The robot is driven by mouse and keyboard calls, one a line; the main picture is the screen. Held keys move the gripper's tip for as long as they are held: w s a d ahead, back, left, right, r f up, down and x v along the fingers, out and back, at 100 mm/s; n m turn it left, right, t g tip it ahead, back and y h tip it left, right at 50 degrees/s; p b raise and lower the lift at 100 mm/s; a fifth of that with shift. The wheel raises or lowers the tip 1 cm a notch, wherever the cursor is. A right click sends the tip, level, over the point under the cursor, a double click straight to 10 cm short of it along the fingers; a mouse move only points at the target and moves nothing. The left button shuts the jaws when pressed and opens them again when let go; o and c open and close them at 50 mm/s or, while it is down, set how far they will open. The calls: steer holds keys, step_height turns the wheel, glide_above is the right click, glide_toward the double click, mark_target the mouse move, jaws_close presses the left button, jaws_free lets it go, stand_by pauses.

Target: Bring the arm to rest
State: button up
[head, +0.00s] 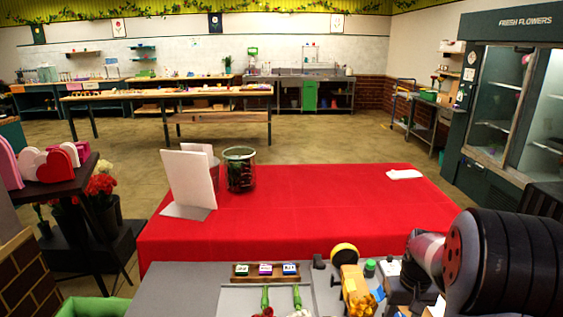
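My arm (495,262) shows at the lower right as a large black joint with a grey link reaching left over the right part of the grey worktop. I cannot make out my gripper's fingers in this view. Whether my gripper holds anything does not show.
The grey worktop (180,288) in front bears a card rack (266,279), flower stems (297,297) and a yellow tool (355,290). Behind it, the red-covered table (320,215) holds a glass vase (239,169) and a white card (189,180). A flower cooler (475,165) stands right.

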steer(key=n, duration=0.3)
steer(key=shift+w+r, duration=0.1)
steer(key=shift+r, duration=1.5)
